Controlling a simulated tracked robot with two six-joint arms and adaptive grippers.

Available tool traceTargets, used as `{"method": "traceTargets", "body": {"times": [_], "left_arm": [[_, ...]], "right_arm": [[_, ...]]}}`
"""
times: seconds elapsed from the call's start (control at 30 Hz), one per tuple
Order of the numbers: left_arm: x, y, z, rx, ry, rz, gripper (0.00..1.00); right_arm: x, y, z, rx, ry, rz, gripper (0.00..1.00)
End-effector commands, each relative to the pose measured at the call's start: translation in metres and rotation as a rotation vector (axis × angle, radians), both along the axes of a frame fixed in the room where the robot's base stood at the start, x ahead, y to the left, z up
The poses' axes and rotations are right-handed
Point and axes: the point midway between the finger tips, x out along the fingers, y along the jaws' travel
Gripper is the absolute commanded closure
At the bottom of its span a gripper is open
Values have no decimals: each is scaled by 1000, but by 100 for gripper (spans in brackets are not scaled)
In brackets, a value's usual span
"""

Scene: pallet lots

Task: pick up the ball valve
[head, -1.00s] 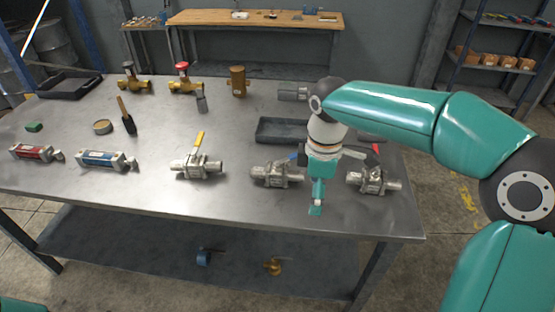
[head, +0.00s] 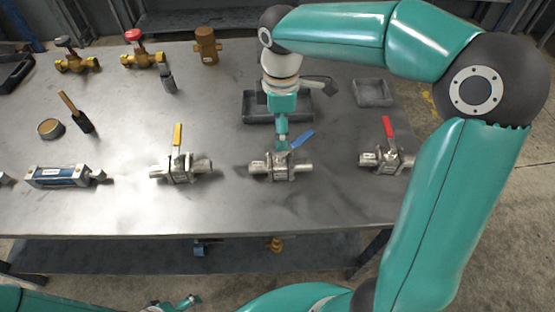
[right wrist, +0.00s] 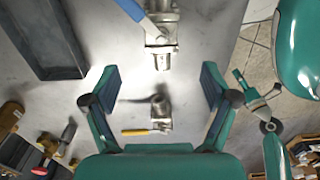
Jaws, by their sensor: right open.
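Three steel ball valves lie in a row: one with a yellow handle (head: 180,168), one with a blue handle (head: 273,168) and one with a red handle (head: 390,159). My right gripper (head: 282,142) points down over the blue-handled valve, overlapping its back side in the head view. In the right wrist view the right gripper (right wrist: 158,80) has its fingers wide apart and nothing between them; the blue-handled valve (right wrist: 160,35) lies ahead of the fingertips and the yellow-handled valve (right wrist: 160,112) shows below it. My left gripper (head: 178,304) is low at the bottom edge, partly cut off.
A dark tray (head: 258,108) sits behind the blue-handled valve, partly hidden by my right arm; a smaller one (head: 372,92) is to its right. A blue-labelled cylinder (head: 60,176) lies left. Brass valves (head: 145,60) stand at the back. The table front is clear.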

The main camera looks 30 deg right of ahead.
Motion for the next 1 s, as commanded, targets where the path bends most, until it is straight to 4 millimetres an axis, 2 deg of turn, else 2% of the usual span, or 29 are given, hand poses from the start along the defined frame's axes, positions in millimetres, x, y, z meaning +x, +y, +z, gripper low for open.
{"method": "traceTargets", "body": {"times": [0.1,0.3,0.43,0.67,1.0], "left_arm": [[0,0,-1,0,-1,0,5],[0,0,0,0,-1,0,5],[1,0,0,0,-1,0,5],[1,0,2,0,-1,0,5],[1,0,8,0,-1,0,5]], "right_arm": [[-1,0,-28,1,7,-2,15],[-1,0,-68,0,6,-1,15],[-1,0,-84,1,3,-3,15],[-1,0,-97,1,3,-1,15],[-1,1,-139,2,3,-1,15]]}}
